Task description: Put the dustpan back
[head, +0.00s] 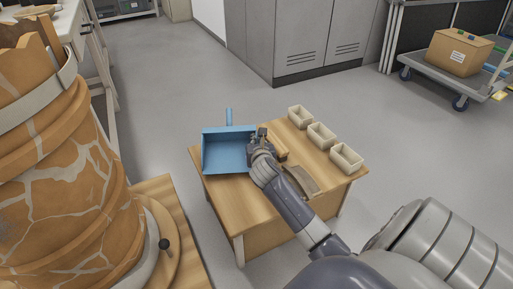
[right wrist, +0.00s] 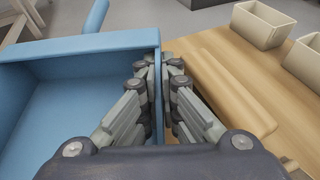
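The blue dustpan (head: 226,152) is at the back left of the small wooden table, its open side toward me and its handle (head: 229,117) pointing away. It also shows in the right wrist view (right wrist: 80,95). My right gripper (head: 262,138) is at the dustpan's right side wall. In the right wrist view the fingers (right wrist: 157,85) lie one on each side of that wall and close on it. I cannot tell whether the dustpan rests on the table or is slightly above it. My left gripper is not in view.
A long wooden piece (right wrist: 228,80) lies just right of the gripper. Three beige bins (head: 322,135) line the table's (head: 222,200) right edge. A brownish piece (head: 300,182) lies near the front. A large cracked pot (head: 60,190) stands at left. Floor behind the table is clear.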

